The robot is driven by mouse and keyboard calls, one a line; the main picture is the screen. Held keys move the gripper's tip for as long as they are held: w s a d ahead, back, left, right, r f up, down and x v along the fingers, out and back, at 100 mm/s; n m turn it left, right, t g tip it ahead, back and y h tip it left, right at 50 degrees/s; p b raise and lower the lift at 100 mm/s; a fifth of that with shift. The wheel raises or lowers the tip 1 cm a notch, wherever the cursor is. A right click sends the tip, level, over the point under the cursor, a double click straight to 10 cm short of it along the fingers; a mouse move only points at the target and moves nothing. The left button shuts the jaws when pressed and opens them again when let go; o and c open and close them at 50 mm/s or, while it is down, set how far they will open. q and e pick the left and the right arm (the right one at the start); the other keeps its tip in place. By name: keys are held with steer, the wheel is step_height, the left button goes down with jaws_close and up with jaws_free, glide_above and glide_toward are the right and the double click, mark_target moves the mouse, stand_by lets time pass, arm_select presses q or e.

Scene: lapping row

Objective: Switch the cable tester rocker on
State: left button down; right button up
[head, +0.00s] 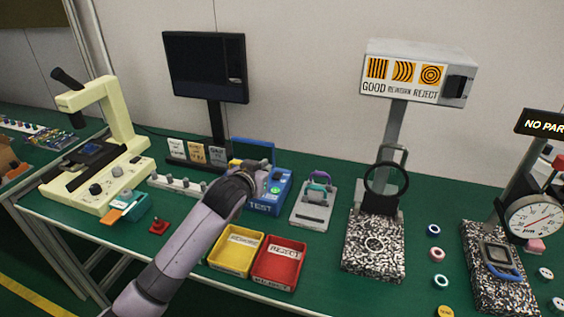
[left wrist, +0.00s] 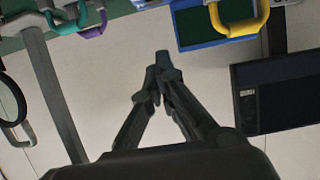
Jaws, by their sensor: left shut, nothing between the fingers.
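The blue tester box (head: 262,208), marked TEST on its front, stands on the green bench with a round green button on its face. In the left wrist view the fingers (left wrist: 158,78) are shut and empty, pointing toward a blue-edged part (left wrist: 190,46) with a yellow handle (left wrist: 240,20). I cannot tell whether they touch it. My right gripper is not in view.
A yellow tray (head: 222,262) and red REJECT tray (head: 270,280) sit in front of the box. A grey fixture with a teal and purple clamp (head: 312,214) stands to its right. A monitor (head: 205,68) is behind; a cream microscope-like stand (head: 115,120) is left.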

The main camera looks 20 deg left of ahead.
mark_target(277, 176)
arm_select(q)
steer(key=x, duration=0.5)
steer(key=shift+w+r, duration=0.1)
steer(key=shift+w, duration=0.2)
steer(key=x, duration=0.4)
steer(key=shift+w, duration=0.15)
step_height(277, 176, down, 3)
steer(key=shift+r, duration=0.1)
steer(key=shift+s+f, duration=0.25)
steer(key=shift+f, duration=0.45)
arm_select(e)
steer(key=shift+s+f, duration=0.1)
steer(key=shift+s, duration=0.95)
arm_select(q)
steer(key=shift+f, duration=0.1)
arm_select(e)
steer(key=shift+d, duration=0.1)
